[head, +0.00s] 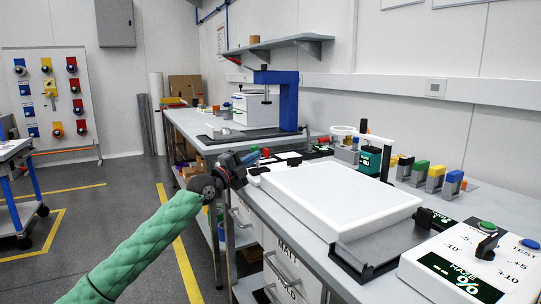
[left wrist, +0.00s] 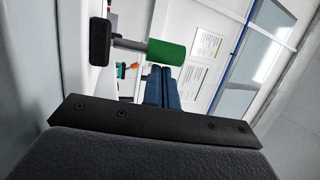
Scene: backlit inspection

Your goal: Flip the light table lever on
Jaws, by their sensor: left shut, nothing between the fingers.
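The light table (head: 340,198) is a white flat panel on the bench, right of my left gripper. I cannot tell from its surface whether it is lit. A lever with a green cylindrical grip (left wrist: 167,52) on a grey stem shows in the left wrist view, its stem running to a black block (left wrist: 100,41). My left gripper (head: 251,157) is at the bench's left edge, by the far left corner of the light table. Its blue fingers (left wrist: 160,86) are shut and empty, with their tips close to the green grip; contact cannot be told. My right gripper is not in view.
A white box with a green display (head: 470,265) and a black knob stands at the front right. Several coloured blocks in grey holders (head: 437,178) line the back. A blue press frame (head: 289,100) stands on the far bench. The floor left of the bench is open.

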